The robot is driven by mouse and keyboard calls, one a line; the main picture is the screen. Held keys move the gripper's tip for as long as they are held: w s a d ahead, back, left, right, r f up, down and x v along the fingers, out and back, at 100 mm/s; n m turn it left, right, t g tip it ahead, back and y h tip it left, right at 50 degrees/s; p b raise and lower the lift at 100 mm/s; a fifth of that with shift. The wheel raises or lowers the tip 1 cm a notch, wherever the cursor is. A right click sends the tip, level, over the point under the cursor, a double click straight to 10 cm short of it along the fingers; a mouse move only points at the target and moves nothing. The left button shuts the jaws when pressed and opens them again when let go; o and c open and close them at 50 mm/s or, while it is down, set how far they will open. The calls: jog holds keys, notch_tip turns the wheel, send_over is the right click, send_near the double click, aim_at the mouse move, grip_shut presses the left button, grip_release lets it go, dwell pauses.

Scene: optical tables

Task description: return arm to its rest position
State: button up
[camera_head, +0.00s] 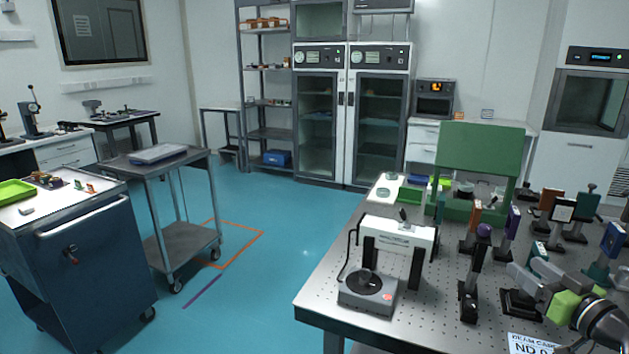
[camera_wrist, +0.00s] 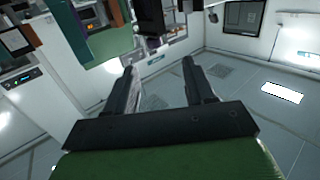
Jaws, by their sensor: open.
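My gripper (camera_wrist: 159,82) shows in the wrist view with its two dark fingers spread apart and nothing between them. That view looks up and across the room, with walls and ceiling beyond the fingers and the room appearing upside down. In the head view my arm, grey with green parts, reaches in at the lower right over the optical table (camera_head: 318,290). The end of my gripper (camera_head: 519,277) is close to the optical mounts there. I cannot tell from the head view whether it touches any of them.
Several posted optics crowd the table near my gripper, including a dark post mount (camera_head: 470,280) and a blue-edged mount (camera_head: 607,245). A white-and-black bridge device (camera_head: 399,234) stands to the left. A green enclosure (camera_head: 480,150) is behind. A label plate (camera_head: 530,343) lies at the front.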

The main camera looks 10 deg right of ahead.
jog(key=w+a+n+g+y, duration=0.2)
jog(key=w+a+g, duration=0.25)
jog(key=a, duration=0.85)
jog(key=s+a+f+g, duration=0.2)
jog(key=a+g, duration=0.2)
jog(key=a, duration=1)
jog(key=s+a+f+m+g+h, duration=0.15)
jog(key=s+a, duration=0.25)
jog(key=s, duration=0.6)
jog(key=s+a+f+m+g+h, duration=0.1)
jog(key=s+a+f+g, duration=0.2)
jog(key=s, duration=0.8)
notch_tip(320, 180, up, 15)
jog(key=t+p, duration=0.1)
jog(key=p, duration=1.3)
jog(key=shift+a+p, duration=0.2)
jog(key=shift+p, duration=0.15)
jog(key=shift+h, duration=0.25)
jog(key=shift+o, duration=0.2)
